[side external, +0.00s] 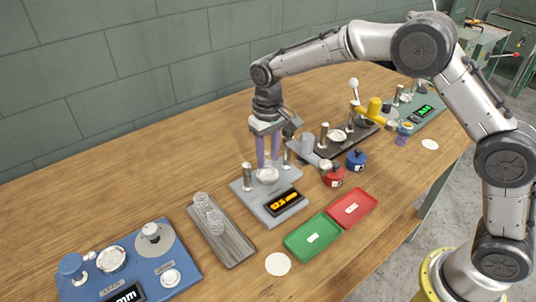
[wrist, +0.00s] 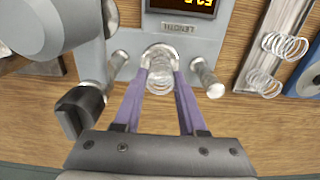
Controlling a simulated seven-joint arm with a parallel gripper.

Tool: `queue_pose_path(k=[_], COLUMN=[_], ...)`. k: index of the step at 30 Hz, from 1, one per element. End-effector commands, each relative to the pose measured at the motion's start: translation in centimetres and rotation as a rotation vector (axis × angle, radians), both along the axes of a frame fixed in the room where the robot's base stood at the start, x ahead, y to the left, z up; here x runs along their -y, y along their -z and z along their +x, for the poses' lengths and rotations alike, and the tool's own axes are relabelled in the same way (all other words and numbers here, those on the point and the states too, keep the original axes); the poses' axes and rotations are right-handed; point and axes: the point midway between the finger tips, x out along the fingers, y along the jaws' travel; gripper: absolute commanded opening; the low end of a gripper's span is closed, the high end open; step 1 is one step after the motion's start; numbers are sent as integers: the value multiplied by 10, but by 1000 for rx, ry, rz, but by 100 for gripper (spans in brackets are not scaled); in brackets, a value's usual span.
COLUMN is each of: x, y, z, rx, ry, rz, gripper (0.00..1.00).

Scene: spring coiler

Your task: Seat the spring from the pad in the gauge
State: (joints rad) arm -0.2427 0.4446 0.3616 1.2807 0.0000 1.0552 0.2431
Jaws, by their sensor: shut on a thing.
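The gauge (side external: 266,205) is a grey block with an orange display, a round seat in the middle and a metal post on each side. In the wrist view its plate (wrist: 180,48) carries the label LENGTH. In the side view the spring is mostly hidden between the fingers.
Green (side external: 300,248) and red (side external: 366,201) trays sit in front. A white round pad (side external: 278,264) lies near the table edge. A dark lever machine (side external: 352,140) stands behind right.

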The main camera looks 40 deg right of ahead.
Motion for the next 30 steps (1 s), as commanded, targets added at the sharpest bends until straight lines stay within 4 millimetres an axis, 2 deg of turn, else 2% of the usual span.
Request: queue_pose_path(k=[14,30], x=[0,0], y=[0,10], z=[0,0], rx=[0,0], ry=[0,0], rz=[0,0], gripper=[9,9])
